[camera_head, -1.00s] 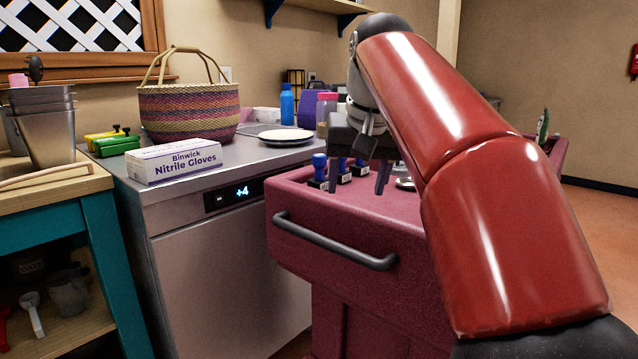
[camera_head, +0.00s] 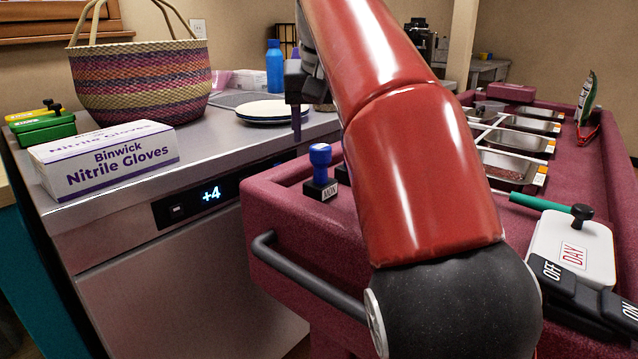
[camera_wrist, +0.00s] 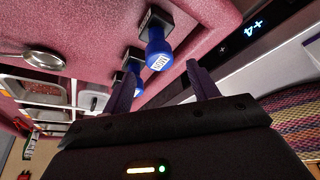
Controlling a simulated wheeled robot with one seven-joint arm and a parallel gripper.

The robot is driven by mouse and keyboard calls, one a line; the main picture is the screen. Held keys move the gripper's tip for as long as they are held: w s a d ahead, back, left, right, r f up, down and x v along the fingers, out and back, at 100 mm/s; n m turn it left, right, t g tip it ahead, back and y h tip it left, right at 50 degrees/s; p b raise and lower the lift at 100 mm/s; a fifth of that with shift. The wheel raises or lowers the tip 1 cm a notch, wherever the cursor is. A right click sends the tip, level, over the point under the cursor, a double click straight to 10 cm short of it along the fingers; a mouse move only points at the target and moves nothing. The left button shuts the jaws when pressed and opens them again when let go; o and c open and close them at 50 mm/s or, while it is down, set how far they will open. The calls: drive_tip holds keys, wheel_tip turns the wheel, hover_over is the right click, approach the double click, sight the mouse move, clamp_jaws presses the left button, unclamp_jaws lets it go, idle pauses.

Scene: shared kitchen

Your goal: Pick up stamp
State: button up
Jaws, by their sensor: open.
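A stamp (camera_head: 321,172) with a blue handle and a black base labelled MON stands upright on the dark pink cart top near its left corner. In the wrist view the same kind of stamp (camera_wrist: 158,40) shows above the gap between my fingers, with more blue-handled stamps (camera_wrist: 132,62) beside it, partly hidden by a finger. My gripper (camera_wrist: 163,82) is open and empty, apart from the stamps. In the head view my gripper (camera_head: 297,122) is mostly hidden behind my red arm, which also covers most of the other stamps.
The cart (camera_head: 290,225) has a dark handle (camera_head: 305,285) and metal trays (camera_head: 520,145). A white DAY device (camera_head: 572,245) lies at right. On the left counter stand a glove box (camera_head: 105,160), a woven basket (camera_head: 140,85), plates (camera_head: 272,112) and a blue bottle (camera_head: 274,67).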

sight(321, 146)
drive_tip(key=x, duration=0.1)
drive_tip(key=b+x, duration=0.1)
drive_tip(key=x, duration=0.1)
drive_tip(key=b+x, duration=0.1)
drive_tip(key=x, duration=0.1)
drive_tip(key=shift+s+a+f, duration=0.1)
drive_tip(key=shift+s+f, duration=0.05)
drive_tip(key=shift+s, duration=0.2)
drive_tip(key=shift+w+f, duration=0.25)
drive_tip(key=shift+f, duration=0.2)
clamp_jaws()
